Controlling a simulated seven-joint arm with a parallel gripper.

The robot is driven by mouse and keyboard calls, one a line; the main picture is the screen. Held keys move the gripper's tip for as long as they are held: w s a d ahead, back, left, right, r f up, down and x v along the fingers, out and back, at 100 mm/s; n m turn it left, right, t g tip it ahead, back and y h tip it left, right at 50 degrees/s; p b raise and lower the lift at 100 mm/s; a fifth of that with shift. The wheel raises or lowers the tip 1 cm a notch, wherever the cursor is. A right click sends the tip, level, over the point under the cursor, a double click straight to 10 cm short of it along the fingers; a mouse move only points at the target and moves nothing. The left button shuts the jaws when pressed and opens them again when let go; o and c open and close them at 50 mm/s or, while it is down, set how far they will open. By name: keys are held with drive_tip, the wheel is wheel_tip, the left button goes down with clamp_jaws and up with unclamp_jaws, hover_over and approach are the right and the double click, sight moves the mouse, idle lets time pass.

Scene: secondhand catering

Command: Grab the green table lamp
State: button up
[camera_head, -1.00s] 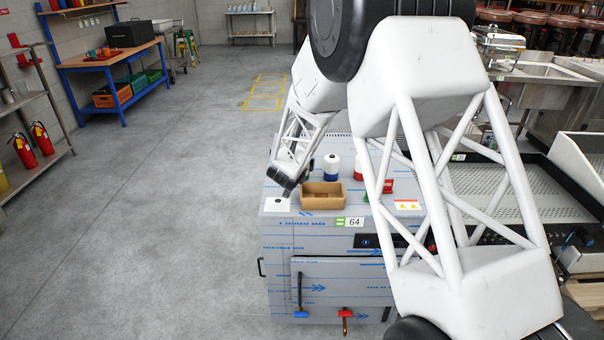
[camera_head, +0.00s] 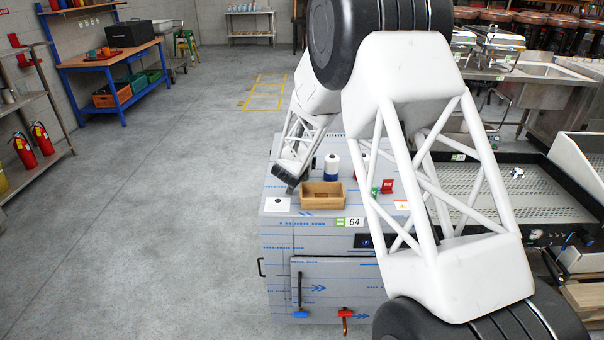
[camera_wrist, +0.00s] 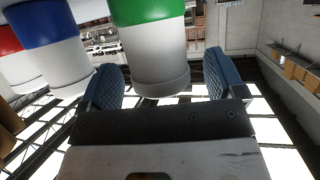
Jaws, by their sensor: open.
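The green lamp (camera_wrist: 155,45) is a cylinder with a green band and a white end in the wrist view. It stands between the two blue-padded fingers of my gripper (camera_wrist: 160,88), which is open. A gap shows on each side of the lamp, and whether a finger touches it I cannot tell. In the head view the green lamp and my fingers are hidden behind my arm's end. A similar blue-and-white lamp (camera_head: 332,168) stands on the cabinet top and also shows left of the green one in the wrist view (camera_wrist: 50,50).
A red-and-white lamp (camera_wrist: 20,55) is beyond the blue one. An open wooden box (camera_head: 322,197) sits at the front of the steel cabinet (camera_head: 290,232). A small red object (camera_head: 387,186) lies to its right. The floor left of the cabinet is clear.

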drive_tip(key=shift+w+d+f, duration=0.1)
drive_tip(key=shift+w+f, duration=0.1)
drive_tip(key=shift+w, duration=0.35)
drive_tip(key=c, duration=1.5)
drive_tip(key=shift+c, duration=0.2)
drive_tip(key=shift+r, duration=5)
